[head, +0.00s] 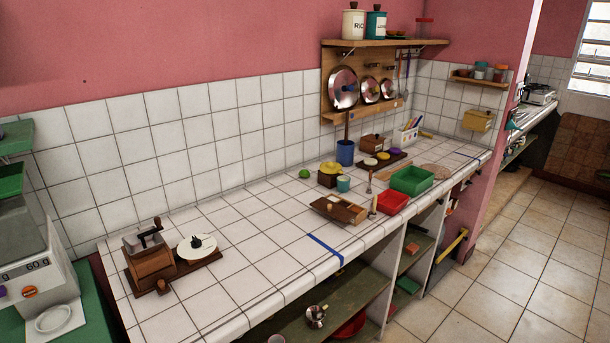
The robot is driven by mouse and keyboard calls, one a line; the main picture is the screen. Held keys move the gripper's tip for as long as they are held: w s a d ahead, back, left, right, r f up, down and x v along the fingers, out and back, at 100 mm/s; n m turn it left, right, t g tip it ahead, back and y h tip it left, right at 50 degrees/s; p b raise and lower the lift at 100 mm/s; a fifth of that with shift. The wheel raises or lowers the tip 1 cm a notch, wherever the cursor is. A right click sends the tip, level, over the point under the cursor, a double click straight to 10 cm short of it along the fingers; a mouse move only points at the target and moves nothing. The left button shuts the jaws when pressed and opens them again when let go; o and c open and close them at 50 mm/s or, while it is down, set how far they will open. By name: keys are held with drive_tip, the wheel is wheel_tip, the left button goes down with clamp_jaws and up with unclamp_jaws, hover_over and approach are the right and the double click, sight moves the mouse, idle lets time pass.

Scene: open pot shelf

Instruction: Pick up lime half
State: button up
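A small round green item (304,173), which looks like the lime half, sits on the white tiled counter (235,213) near the back wall. It is too small to tell whether a cut face shows. It stands apart, left of a small brown box with a yellow top (328,176). My gripper is not in view.
A teal cup (343,184), a blue container (345,153), a wooden box (339,210), and red (389,203) and green (412,180) bins stand to the right. A coffee grinder (150,262) stands at the left. The counter between is mostly clear.

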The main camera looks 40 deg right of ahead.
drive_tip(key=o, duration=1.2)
